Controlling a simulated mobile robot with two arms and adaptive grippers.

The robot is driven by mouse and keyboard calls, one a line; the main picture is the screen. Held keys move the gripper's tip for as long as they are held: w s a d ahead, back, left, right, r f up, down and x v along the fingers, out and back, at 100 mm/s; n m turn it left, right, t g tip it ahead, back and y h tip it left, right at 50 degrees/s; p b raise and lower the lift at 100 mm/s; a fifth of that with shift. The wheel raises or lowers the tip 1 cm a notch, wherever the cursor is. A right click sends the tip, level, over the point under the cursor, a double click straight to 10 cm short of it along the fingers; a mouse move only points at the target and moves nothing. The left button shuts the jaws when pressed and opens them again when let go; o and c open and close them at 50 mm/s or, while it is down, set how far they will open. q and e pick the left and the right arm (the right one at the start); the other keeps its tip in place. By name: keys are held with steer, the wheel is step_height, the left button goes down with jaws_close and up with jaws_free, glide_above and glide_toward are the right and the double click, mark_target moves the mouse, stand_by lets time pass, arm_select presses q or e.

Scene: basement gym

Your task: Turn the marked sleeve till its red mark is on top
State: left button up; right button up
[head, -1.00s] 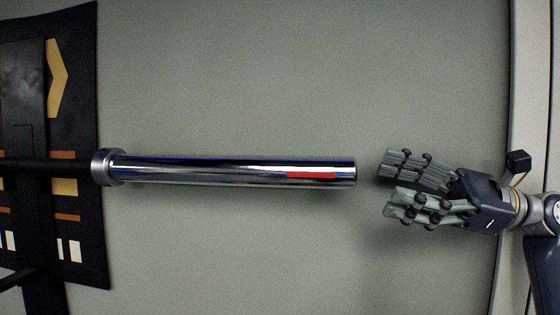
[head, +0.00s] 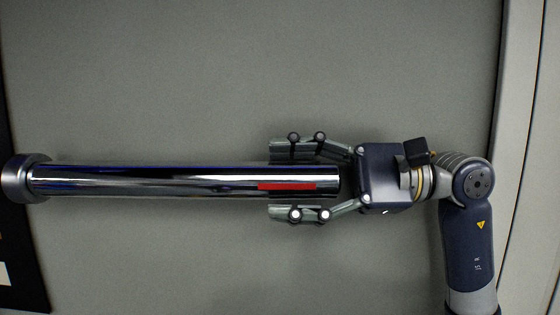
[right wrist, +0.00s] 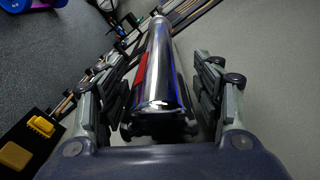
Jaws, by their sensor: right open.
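The chrome sleeve (head: 150,181) lies level across the head view, its free end to the right. Its red mark (head: 287,186) is a short strip near that end, a little below the sleeve's midline in the picture. My right gripper (head: 272,180) is open around the free end, one set of fingers above it and one below. In the right wrist view the sleeve (right wrist: 161,75) runs away between the spread fingers, with the red mark (right wrist: 141,70) on its left side. Finger contact cannot be told. My left gripper is not in view.
A metal collar (head: 18,178) sits at the sleeve's left end, beside a dark panel (head: 20,260). The plain grey surface (head: 200,80) around the sleeve is clear. The right wrist view shows yellow blocks (right wrist: 41,125) and a blue object (right wrist: 30,5) at the left.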

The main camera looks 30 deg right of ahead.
steer(key=shift+w+a+r, duration=0.1)
steer(key=shift+w+a, duration=0.05)
steer(key=shift+a, duration=0.3)
steer(key=c, duration=1.1)
steer(key=shift+o, duration=0.2)
steer(key=shift+m+b, duration=0.3)
steer(key=shift+m, duration=0.4)
steer(key=m+b, duration=0.1)
steer(key=m, duration=0.2)
steer(key=m+b, duration=0.1)
steer(key=m, duration=0.3)
steer(key=shift+w, duration=0.1)
steer(key=m+b, duration=0.1)
steer(key=m, duration=0.3)
steer(key=shift+w+d, duration=0.1)
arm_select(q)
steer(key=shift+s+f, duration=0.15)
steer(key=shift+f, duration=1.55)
arm_select(e)
steer(key=shift+m, duration=2.5)
